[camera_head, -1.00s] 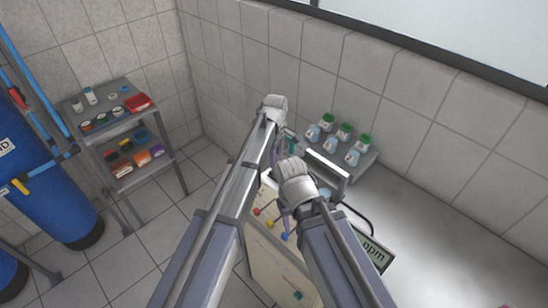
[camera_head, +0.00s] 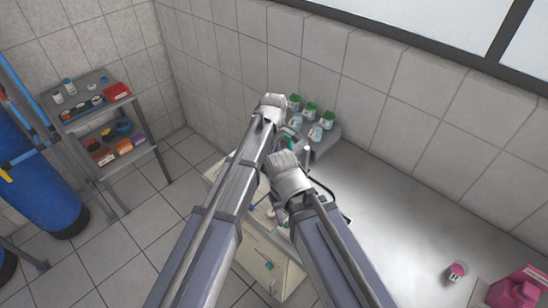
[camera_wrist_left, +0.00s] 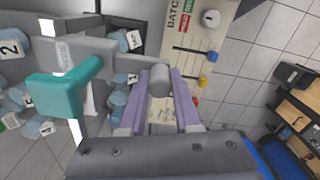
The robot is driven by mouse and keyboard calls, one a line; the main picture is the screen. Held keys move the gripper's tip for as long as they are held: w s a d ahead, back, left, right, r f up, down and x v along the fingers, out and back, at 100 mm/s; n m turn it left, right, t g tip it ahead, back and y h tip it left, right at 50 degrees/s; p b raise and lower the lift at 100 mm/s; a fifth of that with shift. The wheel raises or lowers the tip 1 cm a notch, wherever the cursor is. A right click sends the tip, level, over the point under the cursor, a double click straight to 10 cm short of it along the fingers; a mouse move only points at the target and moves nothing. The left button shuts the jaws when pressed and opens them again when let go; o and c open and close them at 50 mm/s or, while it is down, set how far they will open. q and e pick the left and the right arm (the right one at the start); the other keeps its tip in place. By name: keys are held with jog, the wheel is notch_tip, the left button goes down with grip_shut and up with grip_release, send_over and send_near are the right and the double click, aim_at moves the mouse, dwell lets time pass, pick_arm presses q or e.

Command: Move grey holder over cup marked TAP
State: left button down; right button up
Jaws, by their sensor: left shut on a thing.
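The grey holder (camera_wrist_left: 90,50) with a teal part (camera_wrist_left: 60,92) shows in the left wrist view. My left gripper (camera_wrist_left: 160,88) has its purple fingers on either side of a grey cylinder that looks joined to this holder, and is shut on it. Blue cups with labels (camera_wrist_left: 118,85) stand behind and below the holder; one label (camera_wrist_left: 134,40) may read TAP, but it is too small to be sure. In the head view the cups (camera_head: 315,132) are just right of my left wrist.
A cream panel (camera_wrist_left: 200,45) with coloured knobs stands beside the holder. Green-lidded jars (camera_head: 310,108) stand behind the cups near the wall. A pink jar (camera_head: 457,271) and pink container (camera_head: 518,288) are at the right; the grey bench (camera_head: 400,215) between is clear. A shelf trolley (camera_head: 105,125) stands left.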

pick_arm(q)
jog(key=shift+s+d, duration=0.15)
jog(key=shift+s, duration=0.05)
jog(key=c, duration=0.6)
grip_release()
jog(key=shift+w+r+p, duration=0.1)
jog(key=shift+r+p, duration=0.8)
jog(key=shift+p, duration=0.05)
notch_tip(320, 180, up, 6)
jog(key=p, duration=0.6)
